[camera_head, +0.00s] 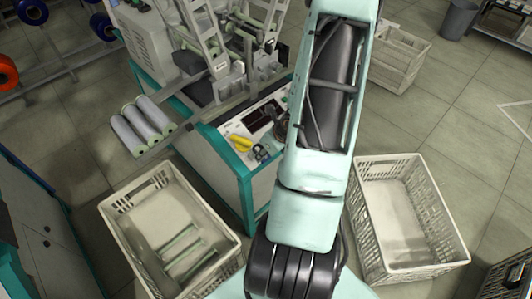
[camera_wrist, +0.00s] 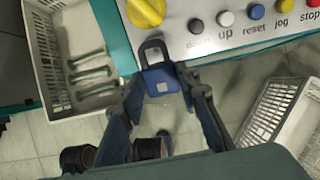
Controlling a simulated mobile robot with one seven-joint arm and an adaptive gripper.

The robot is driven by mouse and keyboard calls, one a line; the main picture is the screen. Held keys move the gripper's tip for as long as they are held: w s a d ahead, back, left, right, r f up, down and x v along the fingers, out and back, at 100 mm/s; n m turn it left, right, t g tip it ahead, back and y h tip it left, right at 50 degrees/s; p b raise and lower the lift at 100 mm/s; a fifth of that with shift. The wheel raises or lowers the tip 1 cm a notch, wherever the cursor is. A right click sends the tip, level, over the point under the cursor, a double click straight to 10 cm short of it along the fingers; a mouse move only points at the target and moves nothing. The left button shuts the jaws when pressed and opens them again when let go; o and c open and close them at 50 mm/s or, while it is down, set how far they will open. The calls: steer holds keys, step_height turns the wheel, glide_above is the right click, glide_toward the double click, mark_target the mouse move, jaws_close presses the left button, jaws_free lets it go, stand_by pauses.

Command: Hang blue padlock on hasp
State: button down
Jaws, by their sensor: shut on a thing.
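The blue padlock (camera_wrist: 161,80) is in the wrist view, just below the edge of the control panel. Its dark shackle (camera_wrist: 153,48) points up and overlaps the panel's edge in the picture. My gripper (camera_wrist: 160,85) has a finger on each side of the padlock's body and is shut on it. I cannot make out a hasp for certain in either view.
The control panel (camera_wrist: 235,35) carries a yellow knob (camera_wrist: 145,12) and several labelled buttons. A crate with several pale rods (camera_head: 113,203) stands on the floor at left. An empty crate (camera_head: 455,225) stands at right. Pale rolls (camera_head: 143,126) rest on the machine's left side.

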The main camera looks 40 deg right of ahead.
steer(key=shift+b+x, duration=1.15)
steer(key=shift+x, duration=0.25)
steer(key=shift+w+f, duration=0.15)
steer(key=shift+f, duration=0.15)
steer(key=shift+w+f+b, duration=0.3)
steer(key=shift+f+b, duration=0.35)
steer(key=shift+b, duration=0.2)
steer(key=shift+s+f+b, duration=0.25)
steer(key=shift+s+b, duration=0.15)
steer(key=shift+s, duration=0.15)
stand_by(0.3)
steer(key=c, duration=1.4)
jaws_free()
steer(key=shift+w, duration=0.1)
steer(key=shift+r, duration=0.1)
